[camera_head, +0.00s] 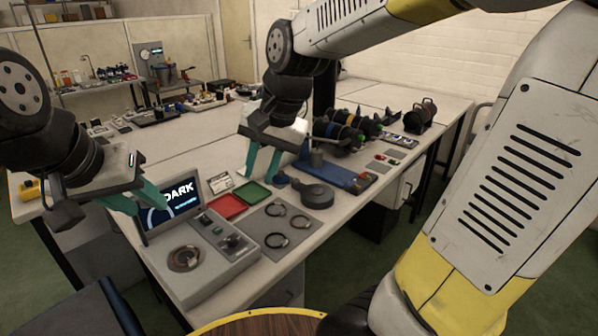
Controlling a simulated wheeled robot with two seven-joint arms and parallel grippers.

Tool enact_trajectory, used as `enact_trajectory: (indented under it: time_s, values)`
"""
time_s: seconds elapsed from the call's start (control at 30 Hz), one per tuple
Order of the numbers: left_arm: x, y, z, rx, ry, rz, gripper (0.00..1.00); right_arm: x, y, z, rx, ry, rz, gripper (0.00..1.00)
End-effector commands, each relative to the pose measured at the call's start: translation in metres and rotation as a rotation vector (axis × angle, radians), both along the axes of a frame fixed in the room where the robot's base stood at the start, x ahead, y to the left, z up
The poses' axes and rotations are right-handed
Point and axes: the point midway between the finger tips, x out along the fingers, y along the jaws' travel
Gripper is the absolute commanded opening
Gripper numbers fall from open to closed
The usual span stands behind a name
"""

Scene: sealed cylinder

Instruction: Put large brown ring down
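A large brown ring (184,258) lies flat on the left part of the grey test device (232,262), beside its small control panel. My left gripper (148,210) is above and behind the device, in front of its dark screen (172,203). Its teal fingers are apart, with nothing visible between them; the ring is clear of them. My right gripper (257,178) hangs above the table near the green tray, fingers pointing down and apart, with nothing visible between them.
Several dark rings lie on a grey mat (261,226). Behind it are a red tray (228,206), a green tray (252,192) and a black round object (317,195). A blue fixture (335,174) and cylinder parts (340,131) stand further back. A round brown surface (265,326) is at the bottom.

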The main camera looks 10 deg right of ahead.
Motion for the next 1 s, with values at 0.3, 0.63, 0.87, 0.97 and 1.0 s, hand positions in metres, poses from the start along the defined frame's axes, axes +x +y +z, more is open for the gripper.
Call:
enact_trajectory:
  time_s: [0.3,0.63,0.87,0.97,1.0]
  values:
    - [0.000,0.000,0.000,0.000,0.000,0.000,0.36,-0.075,-0.074,0.020,-0.158,-0.304,0.273,0.27]
    - [0.000,0.000,0.000,0.000,0.000,0.000,0.36,-0.090,-0.083,0.019,-0.221,-0.361,0.342,0.27]
    - [0.000,0.000,0.000,0.000,0.000,0.000,0.36,-0.090,-0.083,0.019,-0.220,-0.360,0.341,0.27]
    - [0.000,0.000,0.000,0.000,0.000,0.000,0.36,-0.090,-0.083,0.019,-0.219,-0.360,0.340,0.27]
    - [0.000,0.000,0.000,0.000,0.000,0.000,0.36,-0.090,-0.083,0.019,-0.219,-0.360,0.340,0.27]
